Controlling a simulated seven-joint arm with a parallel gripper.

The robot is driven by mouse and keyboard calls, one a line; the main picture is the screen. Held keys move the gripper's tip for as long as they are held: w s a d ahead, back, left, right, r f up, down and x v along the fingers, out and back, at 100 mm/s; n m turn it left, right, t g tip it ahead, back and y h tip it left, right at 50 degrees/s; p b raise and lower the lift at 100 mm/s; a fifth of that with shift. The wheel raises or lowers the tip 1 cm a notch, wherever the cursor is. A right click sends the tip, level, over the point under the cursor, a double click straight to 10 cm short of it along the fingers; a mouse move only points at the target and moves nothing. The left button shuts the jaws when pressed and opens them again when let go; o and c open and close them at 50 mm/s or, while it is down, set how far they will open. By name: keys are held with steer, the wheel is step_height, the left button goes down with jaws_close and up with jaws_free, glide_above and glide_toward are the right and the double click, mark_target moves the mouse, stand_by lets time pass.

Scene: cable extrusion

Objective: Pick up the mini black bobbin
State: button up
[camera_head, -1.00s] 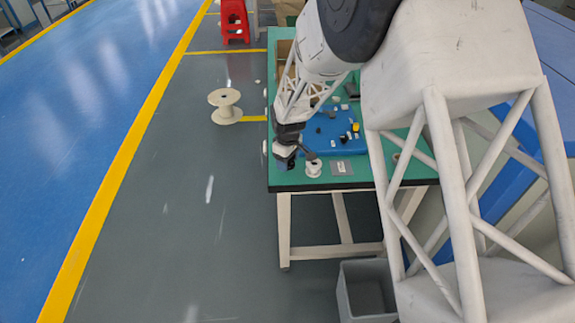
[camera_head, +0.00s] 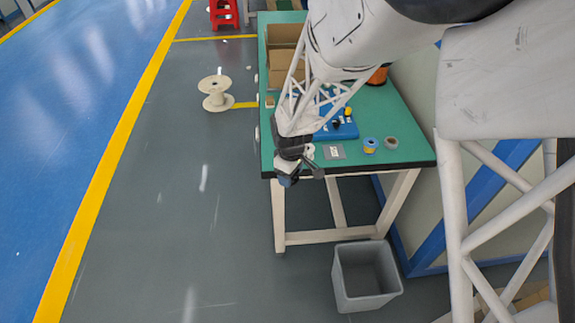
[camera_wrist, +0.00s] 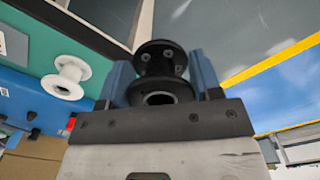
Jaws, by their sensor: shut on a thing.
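The mini black bobbin (camera_wrist: 161,61) is between the two blue fingers of my gripper (camera_wrist: 162,77) in the wrist view, with its flanges and dark hub showing. My gripper is shut on it. In the head view my gripper (camera_head: 300,178) is at the front left edge of the green table (camera_head: 405,112). The bobbin cannot be made out clearly there.
A white bobbin (camera_wrist: 66,77) stands on the table. A grey bin (camera_head: 366,278) stands on the floor. A large cream spool (camera_head: 216,92) stands left of the table.

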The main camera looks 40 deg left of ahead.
steer(key=shift+s+d+r, duration=0.1)
steer(key=shift+s+d, duration=0.4)
steer(key=shift+d, duration=0.25)
stand_by(0.3)
steer(key=w+a+r, duration=0.2)
steer(key=w+a, duration=0.3)
steer(key=w, duration=0.5)
steer(key=w+a+r, duration=0.1)
steer(key=w+a, duration=0.4)
steer(key=w, duration=0.5)
steer(key=w+a+r, duration=0.2)
steer(key=w+a, duration=0.4)
steer(key=w, duration=0.5)
steer(key=shift+r, duration=0.3)
steer(key=shift+f, duration=0.35)
steer(key=shift+f, duration=3.15)
steer(key=shift+f, duration=0.2)
